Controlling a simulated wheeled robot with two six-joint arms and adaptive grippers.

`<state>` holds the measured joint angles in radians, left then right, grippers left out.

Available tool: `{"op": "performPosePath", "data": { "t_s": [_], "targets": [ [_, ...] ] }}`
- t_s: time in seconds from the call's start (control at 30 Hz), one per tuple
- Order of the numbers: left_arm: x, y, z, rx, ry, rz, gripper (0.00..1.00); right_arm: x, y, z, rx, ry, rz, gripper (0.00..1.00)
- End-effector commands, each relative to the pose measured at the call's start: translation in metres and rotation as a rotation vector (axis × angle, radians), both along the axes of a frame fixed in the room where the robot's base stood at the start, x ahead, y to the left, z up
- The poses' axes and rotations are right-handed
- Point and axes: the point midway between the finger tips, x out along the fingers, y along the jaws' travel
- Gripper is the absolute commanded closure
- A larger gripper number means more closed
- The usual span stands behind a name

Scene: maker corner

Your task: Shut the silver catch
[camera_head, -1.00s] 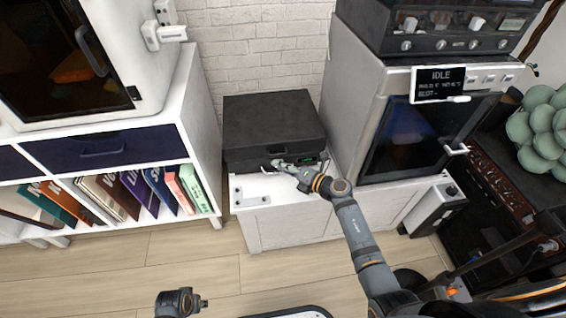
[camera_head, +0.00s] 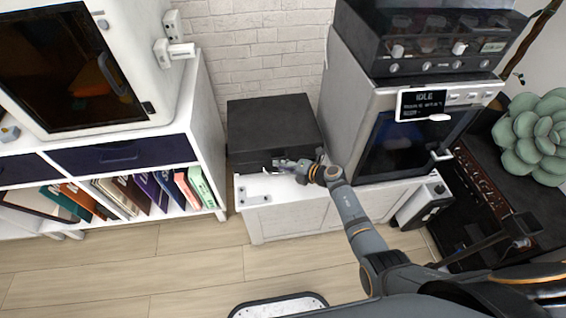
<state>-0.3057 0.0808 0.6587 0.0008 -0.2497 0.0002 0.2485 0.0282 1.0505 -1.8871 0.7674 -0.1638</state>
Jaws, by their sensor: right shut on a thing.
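A black case (camera_head: 270,122) with its lid down lies on the low white cabinet, against the brick wall. My right gripper (camera_head: 284,166) is at the case's front face, shut on the small silver catch there. The gripper covers most of the catch, so its exact position cannot be made out. My right arm reaches in from the lower right. My left gripper is not in view.
The low white cabinet (camera_head: 290,218) has a narrow bare strip before the case. A grey machine with a dark door and an IDLE display (camera_head: 422,104) stands close on the right. A white shelf with books (camera_head: 160,190) stands left. The wooden floor (camera_head: 130,265) in front is mostly clear.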

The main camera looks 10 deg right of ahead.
Motion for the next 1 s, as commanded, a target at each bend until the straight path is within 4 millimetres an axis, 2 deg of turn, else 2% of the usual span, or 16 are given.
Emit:
{"op": "performPosePath", "data": {
  "t_s": [0.13,0.63,0.67,0.77,1.0],
  "targets": [
    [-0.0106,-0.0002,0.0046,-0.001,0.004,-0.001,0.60,-0.0028,-0.0023,-0.0047,-0.008,0.035,-0.001,1.00],
    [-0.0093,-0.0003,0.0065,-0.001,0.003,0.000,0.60,-0.0035,-0.0022,-0.0077,-0.008,0.051,-0.001,1.00],
    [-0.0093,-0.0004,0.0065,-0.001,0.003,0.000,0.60,-0.0036,-0.0021,-0.0078,-0.008,0.051,0.000,0.78],
    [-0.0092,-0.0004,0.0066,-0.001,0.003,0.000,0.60,-0.0034,-0.0018,-0.0075,-0.007,0.051,0.000,0.65],
    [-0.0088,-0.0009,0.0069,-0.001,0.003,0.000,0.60,-0.0016,-0.0006,-0.0041,-0.003,0.045,0.001,0.63]
  ]
}}
